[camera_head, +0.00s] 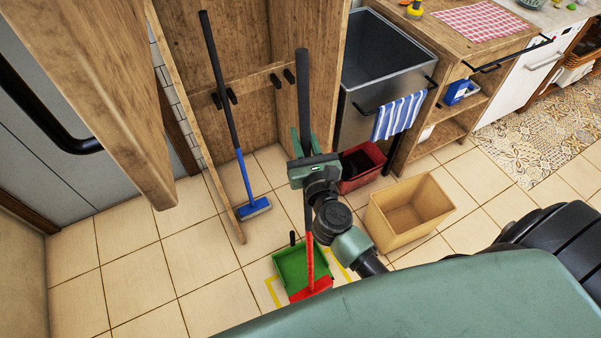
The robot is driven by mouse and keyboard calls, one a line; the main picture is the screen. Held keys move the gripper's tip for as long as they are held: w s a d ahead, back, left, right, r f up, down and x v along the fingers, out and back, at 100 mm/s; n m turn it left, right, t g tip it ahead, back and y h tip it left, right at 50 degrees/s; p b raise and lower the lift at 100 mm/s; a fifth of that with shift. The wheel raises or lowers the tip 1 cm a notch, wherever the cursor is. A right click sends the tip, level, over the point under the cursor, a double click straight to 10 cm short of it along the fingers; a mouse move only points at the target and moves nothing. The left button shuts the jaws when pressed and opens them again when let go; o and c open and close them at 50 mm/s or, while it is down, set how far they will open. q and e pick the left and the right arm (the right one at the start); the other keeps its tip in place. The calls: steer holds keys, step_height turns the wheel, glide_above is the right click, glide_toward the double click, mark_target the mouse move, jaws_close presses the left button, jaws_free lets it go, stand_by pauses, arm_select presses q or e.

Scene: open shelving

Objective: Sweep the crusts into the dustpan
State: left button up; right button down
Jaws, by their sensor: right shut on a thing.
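My right gripper (306,143) is shut on the black upper handle of a red broom (309,262), which hangs nearly upright. The broom's red head (311,289) is at the front edge of the green dustpan (290,266); I cannot tell whether it touches it. The dustpan lies on the tiled floor beside yellow marking lines (272,291). No crusts can be made out; the broom head and my body cover part of that floor. My left gripper is not in view.
A blue broom (247,183) stands in the wooden rack (255,82). A red bucket (374,182), an open tan box (388,231) and a grey bin (352,118) stand right of the broom. A wooden counter (435,43) is behind. The left floor is clear.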

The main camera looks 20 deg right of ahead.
steer(key=shift+r, duration=0.1)
stand_by(0.3)
steer(key=s+f+b, duration=0.1)
steer(key=f+b, duration=0.2)
steer(key=s+f+h+b, duration=0.1)
steer(key=s+f+b, duration=0.1)
steer(key=b, duration=0.1)
steer(key=s+f+h+b, duration=0.1)
steer(key=f+b, duration=0.2)
steer(key=shift+s+d+f+m+g, duration=0.15)
steer(key=shift+s+f+m+g, duration=0.05)
steer(key=shift+f+m+g, duration=0.1)
steer(key=shift+w+r, duration=0.25)
steer(key=shift+w, duration=0.05)
steer(key=w+b, duration=0.2)
steer(key=w, duration=2)
step_height(320, 180, up, 7)
steer(key=p, duration=0.6)
steer(key=shift+s, duration=0.25)
steer(key=shift+f, duration=0.15)
stand_by(0.5)
